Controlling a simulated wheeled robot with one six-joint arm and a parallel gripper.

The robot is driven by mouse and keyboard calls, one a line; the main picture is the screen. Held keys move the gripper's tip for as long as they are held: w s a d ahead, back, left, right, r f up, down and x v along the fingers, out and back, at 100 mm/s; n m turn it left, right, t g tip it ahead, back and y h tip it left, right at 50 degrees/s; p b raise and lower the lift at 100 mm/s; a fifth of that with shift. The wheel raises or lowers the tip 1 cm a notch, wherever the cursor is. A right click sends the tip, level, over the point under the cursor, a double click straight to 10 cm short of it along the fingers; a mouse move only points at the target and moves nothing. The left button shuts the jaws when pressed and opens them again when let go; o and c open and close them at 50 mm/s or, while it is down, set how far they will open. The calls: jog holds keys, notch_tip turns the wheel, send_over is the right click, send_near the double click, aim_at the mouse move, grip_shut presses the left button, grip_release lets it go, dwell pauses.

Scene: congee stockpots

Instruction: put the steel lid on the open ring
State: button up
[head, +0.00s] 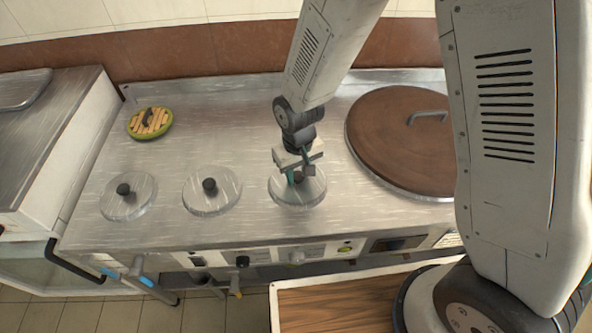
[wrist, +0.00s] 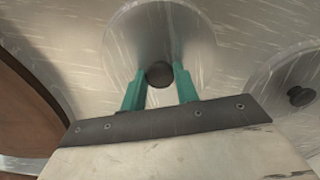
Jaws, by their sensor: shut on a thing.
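A steel lid (head: 313,192) with a dark knob is at the right end of a row of three round steel lids. It also shows in the wrist view (wrist: 140,38). My gripper (head: 297,177) is over it, with its teal fingers on either side of the dark knob (wrist: 159,74), shut on it. The gripper hides part of this lid in the head view. I cannot tell whether the lid rests on the stove top or is slightly raised. No uncovered ring shows in either view; anything under the lids is hidden.
Two similar steel lids, one in the middle (head: 223,195) and one at left (head: 139,200), lie on the steel stove top (head: 230,125). A large brown lid (head: 395,135) is at right. A yellow-and-green slatted round piece (head: 150,122) lies at back left. Knobs line the front edge.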

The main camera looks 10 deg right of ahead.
aim_at(298, 175)
jog(key=shift+f, duration=0.25)
jog(key=o, duration=0.7)
jog(key=shift+o, duration=0.2)
notch_tip(298, 175, up, 11)
dwell(0.5)
dwell(0.4)
